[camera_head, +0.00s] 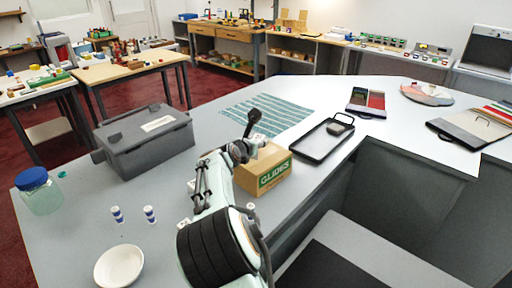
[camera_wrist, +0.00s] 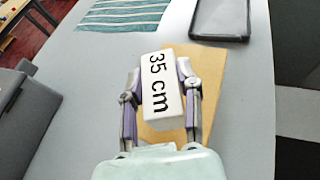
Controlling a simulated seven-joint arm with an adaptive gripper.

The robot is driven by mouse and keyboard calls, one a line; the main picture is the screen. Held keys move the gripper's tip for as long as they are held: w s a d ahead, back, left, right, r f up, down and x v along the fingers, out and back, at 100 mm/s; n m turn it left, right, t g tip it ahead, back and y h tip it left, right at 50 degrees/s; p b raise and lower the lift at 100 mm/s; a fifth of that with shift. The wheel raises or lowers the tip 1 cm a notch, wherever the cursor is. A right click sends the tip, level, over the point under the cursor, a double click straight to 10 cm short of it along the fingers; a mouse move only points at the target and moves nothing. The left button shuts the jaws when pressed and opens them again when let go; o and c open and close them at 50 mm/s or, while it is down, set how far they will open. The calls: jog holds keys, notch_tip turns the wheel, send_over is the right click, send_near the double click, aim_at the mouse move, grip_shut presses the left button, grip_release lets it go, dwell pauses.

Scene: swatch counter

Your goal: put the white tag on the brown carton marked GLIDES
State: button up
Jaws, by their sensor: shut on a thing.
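The brown carton (camera_head: 270,172) with the green GLIDES label stands on the grey counter, partly hidden behind my arm. My gripper (camera_head: 243,150) is over the carton's top. In the wrist view, my gripper (camera_wrist: 160,85) is shut on the white tag (camera_wrist: 162,88), a white block printed "35 cm", with one finger along each side. The carton's tan top (camera_wrist: 209,72) shows behind and around the tag. I cannot tell whether the tag touches the carton or is held above it. In the head view my arm and gripper mostly hide the tag.
A grey lidded box (camera_head: 145,140) stands left of the carton. A striped cloth (camera_head: 268,114) lies behind it, and a black tray (camera_head: 321,139) to the right. A blue-lidded jar (camera_head: 39,191), two small blue-and-white cylinders (camera_head: 117,214) and a white bowl (camera_head: 119,265) are at front left.

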jog(key=shift+f, duration=1.1)
jog(key=shift+f, duration=0.2)
jog(key=o, duration=0.8)
jog(key=shift+s+r, duration=0.1)
jog(key=shift+r, duration=0.2)
jog(key=v, duration=1.2)
